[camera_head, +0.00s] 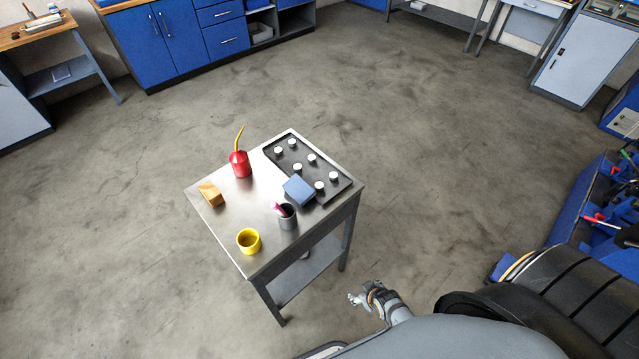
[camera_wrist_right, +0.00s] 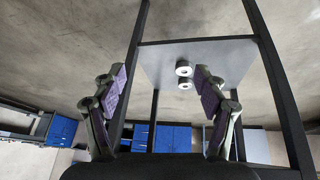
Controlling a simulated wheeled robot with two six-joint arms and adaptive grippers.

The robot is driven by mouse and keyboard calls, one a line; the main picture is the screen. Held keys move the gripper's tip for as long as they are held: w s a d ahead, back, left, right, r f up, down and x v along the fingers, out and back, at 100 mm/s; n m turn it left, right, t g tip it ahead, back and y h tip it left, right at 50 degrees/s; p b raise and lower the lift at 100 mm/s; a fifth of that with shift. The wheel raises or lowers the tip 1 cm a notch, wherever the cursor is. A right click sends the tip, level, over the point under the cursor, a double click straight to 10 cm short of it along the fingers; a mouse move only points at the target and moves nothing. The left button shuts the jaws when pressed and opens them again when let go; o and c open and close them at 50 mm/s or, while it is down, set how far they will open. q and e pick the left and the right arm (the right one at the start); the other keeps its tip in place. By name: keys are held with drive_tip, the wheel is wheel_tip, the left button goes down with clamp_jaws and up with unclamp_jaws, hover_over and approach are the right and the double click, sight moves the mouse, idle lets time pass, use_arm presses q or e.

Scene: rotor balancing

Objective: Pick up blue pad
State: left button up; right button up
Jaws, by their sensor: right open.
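My right gripper (camera_head: 358,298) is in front of the table's right side, apart from the pad, at a lower height. In the right wrist view the right gripper (camera_wrist_right: 160,90) has its two fingers spread wide with nothing between them. That view faces the table's legs and lower shelf (camera_wrist_right: 222,58), and the pad does not show there. My left gripper is not in view.
The floor around the table is clear.

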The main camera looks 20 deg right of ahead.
drive_tip(key=w+a+r+n+t+y+b, duration=0.1)
drive_tip(key=w+a+r+n+t+b, duration=0.2)
drive_tip(key=w+r, duration=0.85)
drive_tip(key=n+t+y+b, duration=0.1)
drive_tip(key=t+y+b, duration=0.15)
drive_tip(key=t, duration=0.25)
approach(308, 198)
drive_tip(key=shift+h, duration=0.25)
drive_tip(key=x, duration=0.6)
drive_tip(key=shift+s+a+f, duration=0.1)
drive_tip(key=shift+s+f, duration=0.05)
drive_tip(key=shift+f, duration=0.05)
drive_tip(key=x, duration=0.5)
drive_tip(key=shift+a+r+p, duration=0.1)
drive_tip(key=shift+r+p, duration=0.15)
drive_tip(key=shift+p, duration=0.05)
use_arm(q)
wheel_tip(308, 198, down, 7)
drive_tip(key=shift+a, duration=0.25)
